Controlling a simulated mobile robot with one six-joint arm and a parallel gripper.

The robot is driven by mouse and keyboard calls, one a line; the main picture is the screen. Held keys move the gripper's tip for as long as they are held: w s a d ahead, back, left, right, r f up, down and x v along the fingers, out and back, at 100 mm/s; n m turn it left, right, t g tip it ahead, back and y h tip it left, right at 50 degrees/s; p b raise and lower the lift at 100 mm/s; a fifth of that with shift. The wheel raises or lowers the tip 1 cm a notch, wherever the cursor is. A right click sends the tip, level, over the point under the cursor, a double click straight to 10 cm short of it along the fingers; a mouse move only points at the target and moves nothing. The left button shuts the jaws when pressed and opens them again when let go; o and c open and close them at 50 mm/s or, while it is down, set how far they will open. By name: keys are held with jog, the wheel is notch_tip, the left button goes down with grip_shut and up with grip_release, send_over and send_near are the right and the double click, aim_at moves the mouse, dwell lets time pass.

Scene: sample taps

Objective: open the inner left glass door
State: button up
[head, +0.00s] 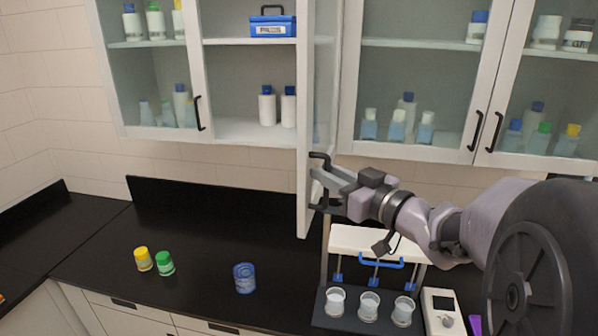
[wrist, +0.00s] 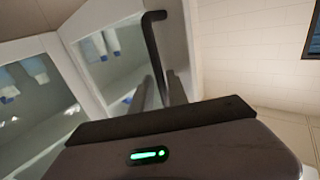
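The inner left glass door (head: 305,120) is swung far out from the cabinet toward me, seen almost edge-on in the head view. Its black handle (head: 319,156) is on the free edge, low on the door. My gripper (head: 318,176) is at this handle, coming from the right. In the wrist view the handle (wrist: 153,40) runs down between my two fingers (wrist: 161,92), which look closed around it. The exact contact is partly hidden by the gripper body.
The outer left door (head: 160,70) and both right doors (head: 420,90) are shut. Bottles and a blue box (head: 272,26) stand inside the open section. Below are a rack with cups (head: 375,240), a blue container (head: 244,278) and two capped jars (head: 154,262). The left counter is mostly clear.

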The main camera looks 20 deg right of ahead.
jog(key=b+v, duration=0.1)
jog(key=v, duration=1.6)
jog(key=shift+s, duration=0.2)
jog(key=shift+d+f, duration=0.1)
jog(key=w+d+f+m+h+b, duration=0.2)
jog(key=w+f+m+h+b, duration=0.45)
jog(key=f+b, duration=0.7)
jog(key=s+a+f+m+g+h+b, duration=0.25)
jog(key=f+h+b, duration=0.25)
jog(key=f+b, duration=0.65)
jog(key=s+a+f+g+y+b, duration=0.4)
jog(key=s+a+f, duration=0.2)
jog(key=a+f, duration=0.4)
jog(key=s+a+f+g+y+b, duration=0.3)
jog(key=s+a+f, duration=0.4)
jog(key=a+f, duration=0.4)
notch_tip(320, 180, down, 3)
jog(key=shift+r+n+g+y+b, duration=0.1)
jog(key=shift+n+g+y+b, duration=0.3)
jog(key=shift+g+b, duration=0.55)
